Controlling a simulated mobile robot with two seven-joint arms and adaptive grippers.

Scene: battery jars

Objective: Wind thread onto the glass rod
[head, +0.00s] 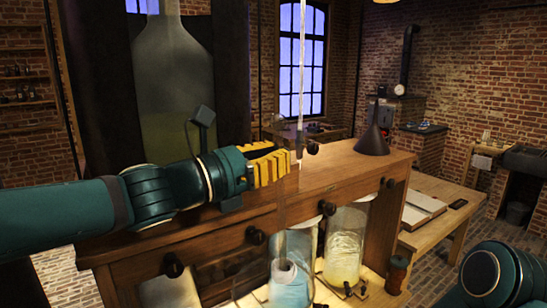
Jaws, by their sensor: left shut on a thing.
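A clear, upright glass rod (302,60) runs down from the top edge of the head view to the tips of my left gripper. My left gripper (288,163), with yellow ribbed fingers, is shut at the rod's lower part, above the wooden cabinet top. The fingers partly hide the contact. I cannot make out any thread on the rod. A pale, roll-like thing (284,272) shows in the bluish glass jar (295,245) below; I cannot tell whether it is thread. My right gripper is out of view.
The wooden cabinet (335,168) has dark knobs and carries a dark cone (372,141). A jar with yellowish contents (343,245) stands at its front. A small brown bottle (397,275) is beside it. A side table (450,195) holds an open book (420,208).

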